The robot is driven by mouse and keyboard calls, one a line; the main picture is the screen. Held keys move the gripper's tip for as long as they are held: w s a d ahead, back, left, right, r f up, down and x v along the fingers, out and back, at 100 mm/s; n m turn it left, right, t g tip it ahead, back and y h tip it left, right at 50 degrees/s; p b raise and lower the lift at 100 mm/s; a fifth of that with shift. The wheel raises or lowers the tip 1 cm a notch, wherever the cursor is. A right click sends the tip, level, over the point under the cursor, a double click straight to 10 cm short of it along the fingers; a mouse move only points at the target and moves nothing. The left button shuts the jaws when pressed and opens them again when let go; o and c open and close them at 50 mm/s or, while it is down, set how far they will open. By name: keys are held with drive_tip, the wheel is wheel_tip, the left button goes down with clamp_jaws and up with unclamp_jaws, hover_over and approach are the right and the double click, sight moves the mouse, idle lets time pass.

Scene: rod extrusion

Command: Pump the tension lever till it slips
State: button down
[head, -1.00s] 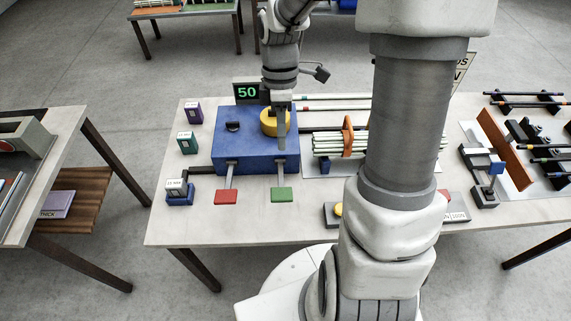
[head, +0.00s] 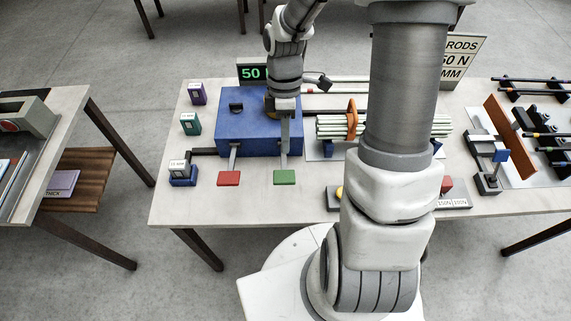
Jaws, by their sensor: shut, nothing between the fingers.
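A blue machine box (head: 240,130) stands on the table with two grey levers at its front, one ending in a red pad (head: 229,178), the other in a green pad (head: 284,177). Both pads stick out towards the near table edge. My gripper (head: 285,146) is shut and empty, pointing down over the right front of the box, just above the green-padded lever in the picture. Whether it touches the lever or box I cannot tell. A yellow round part on the box top is almost wholly hidden behind my gripper.
A bundle of pale rods with an orange strap (head: 352,119) lies right of the box. Small purple (head: 198,93), teal (head: 190,124) and blue (head: 183,175) blocks stand left. My arm hides the table's middle. A partly hidden sign (head: 462,58) stands at the back right.

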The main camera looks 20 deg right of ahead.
sight(285, 176)
drive_tip(key=x, duration=0.7)
drive_tip(key=shift+s+f, duration=0.15)
drive_tip(key=shift+f, duration=0.1)
